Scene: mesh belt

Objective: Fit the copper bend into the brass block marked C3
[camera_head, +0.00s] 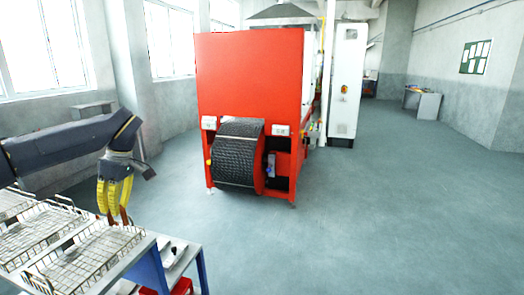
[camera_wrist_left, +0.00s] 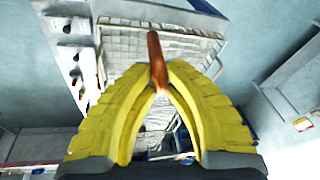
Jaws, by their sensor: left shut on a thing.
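My left gripper (camera_head: 118,212) has yellow ribbed fingers and hangs fingers-down above the right end of the table. It is shut on the copper bend (camera_head: 124,215). In the wrist view the fingertips of my left gripper (camera_wrist_left: 160,78) meet around the copper bend (camera_wrist_left: 153,48), which sticks out past them as a short reddish-brown tube. The rest of the bend is hidden by the fingers. I cannot make out a brass block or a C3 mark in either view. My right gripper is not in view.
Wire baskets (camera_head: 48,282) stand on the table, below and left of the gripper. A lower shelf (camera_head: 190,252) holds small parts, with a red bin (camera_head: 182,287) beneath. A red mesh-belt machine (camera_head: 250,75) stands beyond. The floor (camera_head: 380,220) at right is clear.

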